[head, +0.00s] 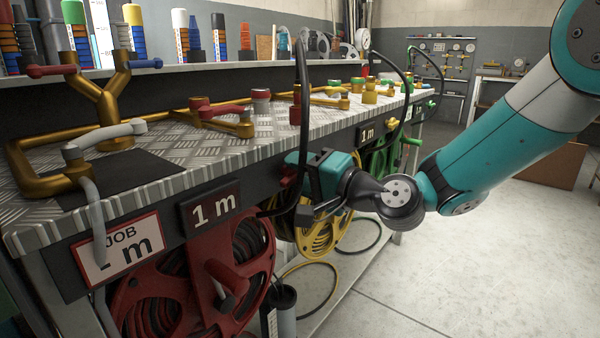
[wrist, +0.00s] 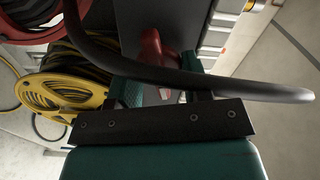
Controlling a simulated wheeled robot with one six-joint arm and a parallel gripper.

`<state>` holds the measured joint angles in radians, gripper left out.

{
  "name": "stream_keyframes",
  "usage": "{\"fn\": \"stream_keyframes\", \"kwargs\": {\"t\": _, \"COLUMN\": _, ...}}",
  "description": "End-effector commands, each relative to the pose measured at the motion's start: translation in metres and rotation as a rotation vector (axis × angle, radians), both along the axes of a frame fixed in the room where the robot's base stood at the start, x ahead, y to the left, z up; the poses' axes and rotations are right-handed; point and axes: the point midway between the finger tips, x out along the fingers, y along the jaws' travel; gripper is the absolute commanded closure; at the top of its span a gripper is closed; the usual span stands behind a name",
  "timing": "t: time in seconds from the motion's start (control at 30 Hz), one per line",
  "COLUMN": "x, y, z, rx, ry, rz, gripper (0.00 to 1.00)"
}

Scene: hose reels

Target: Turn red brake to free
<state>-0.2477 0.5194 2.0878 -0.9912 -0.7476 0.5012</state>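The red brake (head: 287,175) is a small red handle on the dark front face of the bench, to the right of the 1 m plate. In the wrist view the red brake (wrist: 151,47) shows beyond and between my fingers, partly hidden by a black hose. My gripper (wrist: 160,80) has its two dark green fingers apart, one on each side of the brake's line. I cannot tell whether either finger touches it. In the head view my teal gripper body is close against the bench front and hides part of the brake.
A black hose (wrist: 190,80) arches across my gripper. A red reel (head: 262,245) and a yellow reel (head: 322,236) hang below the bench edge. Brass pipes and valves stand on the tread-plate top. The floor at right (head: 480,260) is clear.

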Motion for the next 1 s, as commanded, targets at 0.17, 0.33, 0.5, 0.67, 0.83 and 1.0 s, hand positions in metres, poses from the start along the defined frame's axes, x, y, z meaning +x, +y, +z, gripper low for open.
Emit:
{"fn": "stream_keyframes", "kwargs": {"t": 0.17, "x": 0.0, "y": -0.0003, "z": -0.0003, "rx": -0.001, "ry": 0.0, "rz": 0.0, "gripper": 0.79}}
{"fn": "stream_keyframes", "kwargs": {"t": 0.33, "x": -0.0002, "y": -0.0003, "z": -0.0009, "rx": -0.012, "ry": -0.014, "rz": 0.0, "gripper": 0.79}}
{"fn": "stream_keyframes", "kwargs": {"t": 0.5, "x": -0.0003, "y": -0.0003, "z": -0.002, "rx": -0.049, "ry": -0.062, "rz": 0.0, "gripper": 0.79}}
{"fn": "stream_keyframes", "kwargs": {"t": 0.67, "x": -0.0006, "y": 0.0, "z": -0.0027, "rx": -0.114, "ry": -0.147, "rz": 0.0, "gripper": 0.79}}
{"fn": "stream_keyframes", "kwargs": {"t": 0.83, "x": -0.0012, "y": 0.0003, "z": -0.0029, "rx": -0.208, "ry": -0.268, "rz": -0.001, "gripper": 0.79}}
{"fn": "stream_keyframes", "kwargs": {"t": 1.0, "x": -0.0015, "y": 0.0008, "z": -0.0025, "rx": -0.306, "ry": -0.396, "rz": -0.001, "gripper": 0.79}}
